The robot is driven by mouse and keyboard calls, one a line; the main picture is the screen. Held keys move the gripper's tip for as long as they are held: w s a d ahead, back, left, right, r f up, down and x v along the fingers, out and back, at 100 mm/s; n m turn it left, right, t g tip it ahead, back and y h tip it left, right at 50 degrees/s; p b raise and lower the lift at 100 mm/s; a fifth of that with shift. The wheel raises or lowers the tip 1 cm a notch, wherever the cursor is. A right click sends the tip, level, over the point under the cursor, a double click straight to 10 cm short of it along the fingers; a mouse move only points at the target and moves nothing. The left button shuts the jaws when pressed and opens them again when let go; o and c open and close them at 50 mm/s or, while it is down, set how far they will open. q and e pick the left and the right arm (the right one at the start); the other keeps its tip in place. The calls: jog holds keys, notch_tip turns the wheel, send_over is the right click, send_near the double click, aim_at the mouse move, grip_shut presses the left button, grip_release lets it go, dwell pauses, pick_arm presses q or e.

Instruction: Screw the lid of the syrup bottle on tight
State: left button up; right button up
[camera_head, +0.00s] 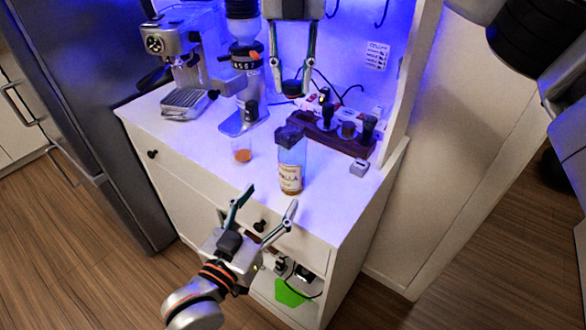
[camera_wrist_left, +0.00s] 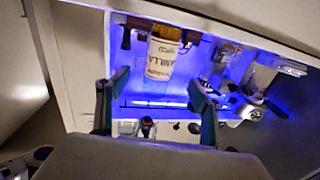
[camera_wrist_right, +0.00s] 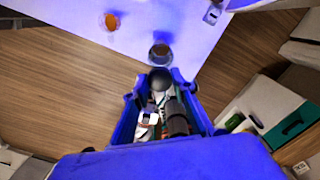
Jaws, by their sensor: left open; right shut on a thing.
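The syrup bottle (camera_head: 290,178), with a vanilla label and a dark upper part, stands upright on the white cabinet top. It also shows in the left wrist view (camera_wrist_left: 163,58), beyond the fingertips. My right gripper (camera_head: 291,92) is shut on a dark round lid (camera_head: 291,86). In the right wrist view the lid (camera_wrist_right: 160,79) sits between the fingertips, with the bottle top (camera_wrist_right: 160,53) beyond. My left gripper (camera_head: 267,200) is open and empty in front of the bottle, near the cabinet's front edge.
A small glass with orange liquid (camera_head: 242,151) stands left of the bottle. A coffee grinder (camera_head: 243,75) and espresso machine (camera_head: 186,62) stand at the back left. A wooden tool holder (camera_head: 334,135) stands behind right. A small white block (camera_head: 359,166) lies right of the bottle.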

aim_at(292, 166)
pick_arm(q)
jog(key=shift+w, duration=0.1)
jog(key=x, duration=1.2)
jog(key=c, duration=1.7)
pick_arm(e)
jog(key=shift+f, duration=2.55)
